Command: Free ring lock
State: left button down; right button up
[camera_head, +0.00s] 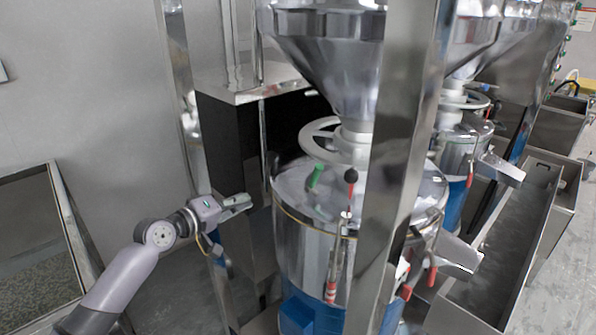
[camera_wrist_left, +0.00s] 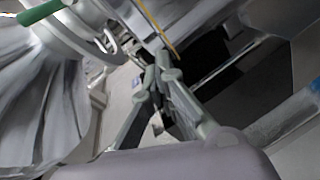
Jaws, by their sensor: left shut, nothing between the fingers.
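The nearest grinder drum (camera_head: 305,245) is a shiny metal cylinder with a thin yellowish band (camera_head: 290,212) near its top edge. A white handwheel (camera_head: 318,128) and a green handle (camera_head: 316,177) sit above its lid. A lever with a black knob and red grip (camera_head: 331,291) hangs on its front. I cannot tell which part is the ring lock. My left gripper (camera_head: 247,201) is just left of the drum's upper rim. Its fingers are shut and empty, and they also show in the left wrist view (camera_wrist_left: 162,62) close to the rim. My right gripper is not in view.
A metal post (camera_head: 400,150) stands in front of the drum and hides part of it. A dark-sided cabinet (camera_head: 228,135) is behind my left gripper. More grinders and a metal trough (camera_head: 510,245) are on the right.

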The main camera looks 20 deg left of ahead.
aim_at(315, 178)
pick_arm(q)
jog(key=s+d+r+m+h, duration=0.1)
jog(key=s+d+r+h, duration=0.1)
jog(key=r, duration=0.4)
jog(key=s+d+r+h, duration=0.1)
jog(key=d+r, duration=0.2)
jog(key=r, duration=0.3)
jog(key=w+d+p, duration=0.1)
jog(key=w+d, duration=0.1)
jog(key=w+d+f+p, duration=0.1)
jog(key=w+d+p, duration=0.1)
jog(key=d, duration=0.1)
jog(key=w+d+f+p, duration=0.1)
jog(key=w+d+p, duration=0.1)
jog(key=w+d, duration=0.1)
jog(key=shift+w+d, duration=0.1)
jog(key=shift+d, duration=0.15)
